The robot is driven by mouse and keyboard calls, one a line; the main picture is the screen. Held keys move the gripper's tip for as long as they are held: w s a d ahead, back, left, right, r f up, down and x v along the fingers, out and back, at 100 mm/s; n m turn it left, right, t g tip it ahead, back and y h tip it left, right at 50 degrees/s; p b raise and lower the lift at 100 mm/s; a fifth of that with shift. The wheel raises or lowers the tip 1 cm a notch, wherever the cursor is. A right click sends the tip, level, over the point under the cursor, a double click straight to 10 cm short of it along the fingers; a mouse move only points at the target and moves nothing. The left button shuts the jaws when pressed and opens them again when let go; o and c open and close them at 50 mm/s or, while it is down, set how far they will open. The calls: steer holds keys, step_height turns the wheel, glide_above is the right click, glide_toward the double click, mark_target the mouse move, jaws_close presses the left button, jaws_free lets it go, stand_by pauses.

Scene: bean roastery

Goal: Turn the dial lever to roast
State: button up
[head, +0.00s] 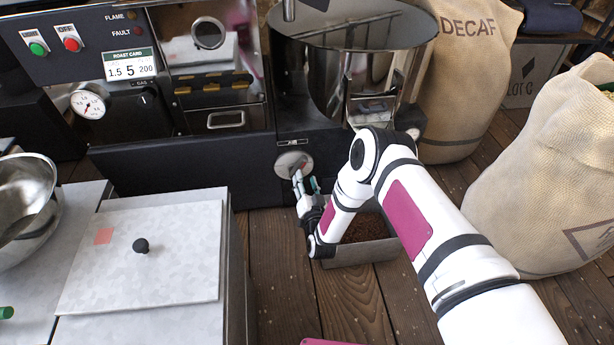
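A round pale metal dial (293,162) sits on the roaster's dark lower front, under a small white label that seems to read AIR. Its lever is too small and partly covered to make out, so I cannot tell which way it points. My gripper (307,182) is just in front of and below the dial, at its lower right edge. Its two fingertips look apart, with nothing visible between them. I cannot tell whether a finger touches the dial or its lever.
A bean-filled metal tray (361,252) lies on the floor under my arm. A grey cabinet with a flat lid (150,260) and round black knob stands at left. Burlap sacks (560,180) stand at right. A steel drum (345,60) is above. Bare plank floor (275,270) shows between.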

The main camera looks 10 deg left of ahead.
mark_target(303, 166)
step_height(303, 166, down, 3)
steer(key=s, duration=0.2)
steer(key=shift+m+t, duration=0.3)
steer(key=b+x, duration=0.2)
steer(key=x, duration=0.2)
steer(key=b+x, duration=0.2)
steer(key=x, duration=0.2)
steer(key=d+b+x, duration=0.1)
steer(key=b+x, duration=0.1)
steer(key=x, duration=0.2)
steer(key=shift+w+a+f, duration=0.15)
steer(key=shift+w+f, duration=0.05)
steer(key=shift+w, duration=0.35)
steer(key=shift+c, duration=0.2)
jaws_close()
